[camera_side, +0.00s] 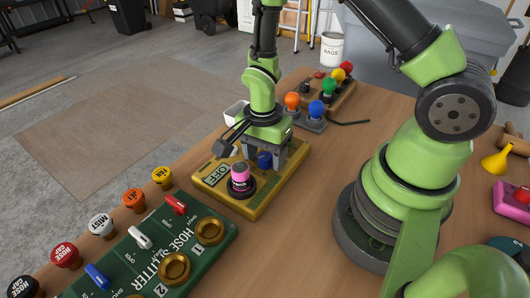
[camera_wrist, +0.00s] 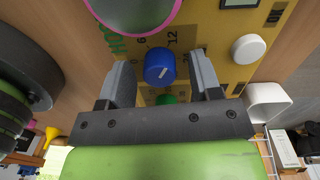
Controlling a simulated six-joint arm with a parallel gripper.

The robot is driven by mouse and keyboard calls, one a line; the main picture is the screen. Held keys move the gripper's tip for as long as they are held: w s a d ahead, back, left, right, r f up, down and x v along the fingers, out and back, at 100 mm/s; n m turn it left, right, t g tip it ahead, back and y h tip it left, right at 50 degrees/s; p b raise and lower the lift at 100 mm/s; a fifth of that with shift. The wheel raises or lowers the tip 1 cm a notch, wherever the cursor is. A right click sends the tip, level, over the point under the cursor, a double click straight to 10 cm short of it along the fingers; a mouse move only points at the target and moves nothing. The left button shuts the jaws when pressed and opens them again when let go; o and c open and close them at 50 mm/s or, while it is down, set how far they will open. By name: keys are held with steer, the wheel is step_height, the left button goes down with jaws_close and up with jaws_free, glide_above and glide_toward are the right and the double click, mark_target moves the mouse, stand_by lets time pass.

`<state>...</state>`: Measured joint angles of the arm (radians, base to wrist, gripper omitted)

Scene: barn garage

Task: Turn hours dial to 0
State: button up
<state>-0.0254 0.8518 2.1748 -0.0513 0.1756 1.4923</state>
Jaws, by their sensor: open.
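The blue dial (camera_wrist: 160,66) is a round knob on the yellow panel (camera_side: 211,190), with a short slanted white mark on its face. The numbers 6 and 12 are printed around it in the wrist view, and part of a green label shows to its left. It also shows in the side view (camera_side: 264,160). My gripper (camera_wrist: 161,72) is open over the panel, one finger on each side of the blue dial. Gaps show between the fingers and the dial in the wrist view.
A pink-topped knob (camera_side: 240,174) stands close to the blue dial. The panel also has an OFF display (camera_side: 217,177) and a white button (camera_wrist: 248,48). A green hose splitter board (camera_side: 150,250) lies in front. Coloured bulbs (camera_side: 316,108) stand behind.

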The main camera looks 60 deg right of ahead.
steer(key=c, duration=0.9)
steer(key=shift+c, duration=0.2)
steer(key=shift+n, duration=0.3)
steer(key=n, duration=0.4)
steer(key=shift+n, duration=0.3)
steer(key=n, duration=0.4)
steer(key=shift+n, duration=0.3)
steer(key=n, duration=0.3)
steer(key=shift+n, duration=0.3)
steer(key=n, duration=0.3)
steer(key=shift+n, duration=0.4)
steer(key=n, duration=0.6)
steer(key=shift+n+t, duration=0.3)
steer(key=shift+n, duration=0.1)
